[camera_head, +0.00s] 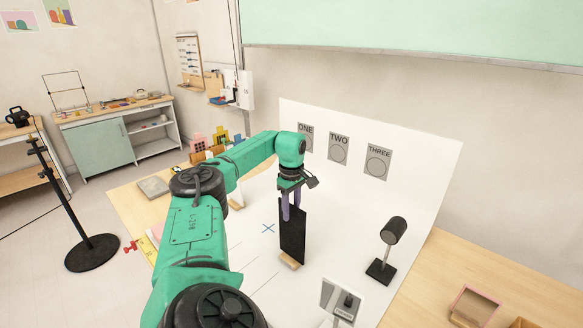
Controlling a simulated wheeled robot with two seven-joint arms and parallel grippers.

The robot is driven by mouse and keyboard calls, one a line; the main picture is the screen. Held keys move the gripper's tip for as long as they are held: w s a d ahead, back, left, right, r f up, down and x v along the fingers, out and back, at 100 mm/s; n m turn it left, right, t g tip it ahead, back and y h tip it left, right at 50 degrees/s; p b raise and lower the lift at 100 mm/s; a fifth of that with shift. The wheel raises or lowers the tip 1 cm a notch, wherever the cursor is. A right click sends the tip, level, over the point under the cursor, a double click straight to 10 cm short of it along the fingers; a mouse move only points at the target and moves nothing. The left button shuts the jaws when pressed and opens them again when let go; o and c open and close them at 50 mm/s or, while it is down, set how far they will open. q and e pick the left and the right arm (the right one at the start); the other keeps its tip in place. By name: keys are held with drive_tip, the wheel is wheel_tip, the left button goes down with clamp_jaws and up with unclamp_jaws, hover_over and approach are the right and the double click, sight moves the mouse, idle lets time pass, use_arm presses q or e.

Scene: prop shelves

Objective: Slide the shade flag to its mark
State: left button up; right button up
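The shade flag (293,237) is an upright black panel on a small wooden foot (289,261), standing on the white sheet. Whether the fingers press on the panel is too small to tell. My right gripper is not in view.
A black lamp on a stand (382,262) stands right of the flag. A small picture card (341,300) stands in front. The backdrop behind carries signs ONE, TWO and THREE (377,160). A wooden tray (474,305) is at the lower right. Faint lines cross the sheet left of the flag.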

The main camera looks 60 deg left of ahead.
use_arm(q)
drive_tip(key=shift+r, duration=0.1)
wheel_tip(320, 180, up, 14)
drive_tip(key=p, duration=0.2)
drive_tip(key=shift+r+p, duration=0.2)
drive_tip(key=shift+p, duration=0.1)
